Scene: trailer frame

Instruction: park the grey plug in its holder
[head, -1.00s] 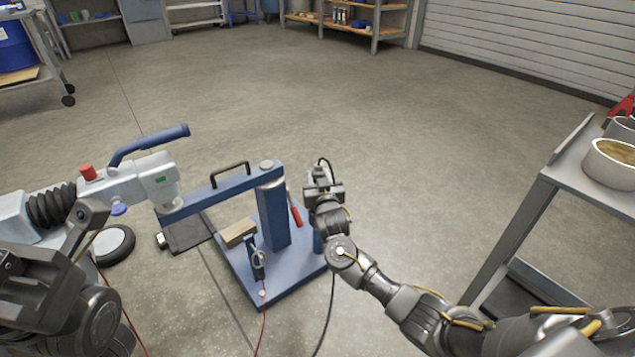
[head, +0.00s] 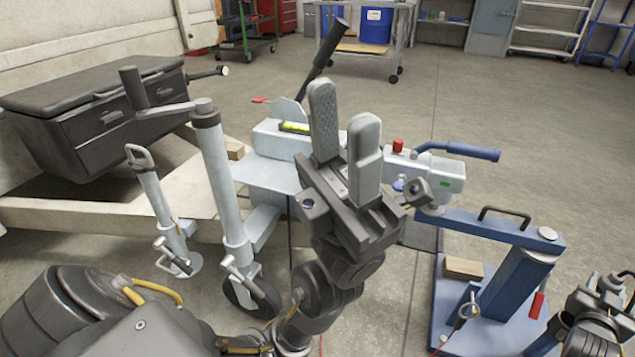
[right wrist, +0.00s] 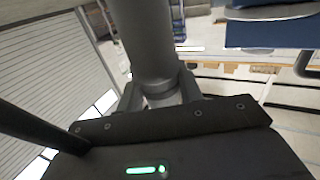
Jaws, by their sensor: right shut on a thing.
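My right gripper (head: 602,292) is at the lower right edge of the head view, right of the blue stand's post. In the right wrist view its jaws are shut on a thick grey cylinder (right wrist: 145,40), which looks like the grey plug. In the head view the plug cannot be made out clearly among the dark gripper parts. My left gripper (head: 345,115) is raised in the middle of the head view, fingers up, open and empty. It hides part of the trailer's drawbar. I cannot tell which part is the plug's holder.
The blue stand (head: 515,290) holds up the trailer coupling (head: 435,175), with its blue handle. A jockey wheel post (head: 215,185) and black box (head: 95,105) are at left. A wood block (head: 464,267) lies on the stand's base.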

